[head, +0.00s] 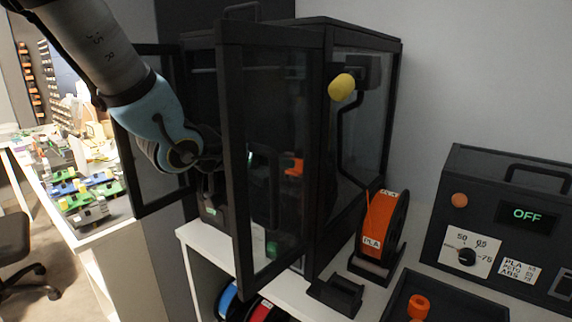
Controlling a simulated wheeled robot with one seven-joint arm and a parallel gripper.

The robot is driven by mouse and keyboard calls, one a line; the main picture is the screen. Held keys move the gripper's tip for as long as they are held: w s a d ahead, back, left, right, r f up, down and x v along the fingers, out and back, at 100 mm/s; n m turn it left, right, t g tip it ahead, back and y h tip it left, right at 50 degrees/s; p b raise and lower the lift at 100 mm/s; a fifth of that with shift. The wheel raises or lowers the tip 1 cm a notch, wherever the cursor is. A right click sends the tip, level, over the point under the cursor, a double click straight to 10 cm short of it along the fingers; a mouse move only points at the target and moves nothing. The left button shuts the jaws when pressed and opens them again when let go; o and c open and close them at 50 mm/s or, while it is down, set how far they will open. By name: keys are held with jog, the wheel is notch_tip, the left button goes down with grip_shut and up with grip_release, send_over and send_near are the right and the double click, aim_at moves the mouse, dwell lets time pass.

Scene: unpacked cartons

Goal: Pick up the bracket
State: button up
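No part can be surely named as the bracket. A small orange piece (295,167) shows through the glass of the black enclosure (352,45), and its shape is too dim to make out. Another orange piece (418,307) sits in a black tray at the lower right. My gripper (212,192) is dark and at the enclosure's open front, left of the orange piece inside. The open glass door's frame partly hides it, and its fingers cannot be made out.
Glass doors (238,160) stand open around my arm. An orange spool (382,225) sits on the white bench right of the enclosure. A control box (500,220) reads OFF. A cluttered table (118,215) stands at left.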

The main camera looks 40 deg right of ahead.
jog(key=x, duration=0.4)
jog(key=shift+s+d+r, duration=0.1)
jog(key=shift+d, duration=0.45)
jog(key=shift+w+r+p+x, duration=0.15)
jog(key=shift+p+x, duration=0.45)
jog(key=shift+x, duration=0.95)
jog(key=shift+w+r+p+x, duration=0.15)
jog(key=shift+p+x, duration=0.4)
jog(key=shift+x, duration=1)
grip_shut()
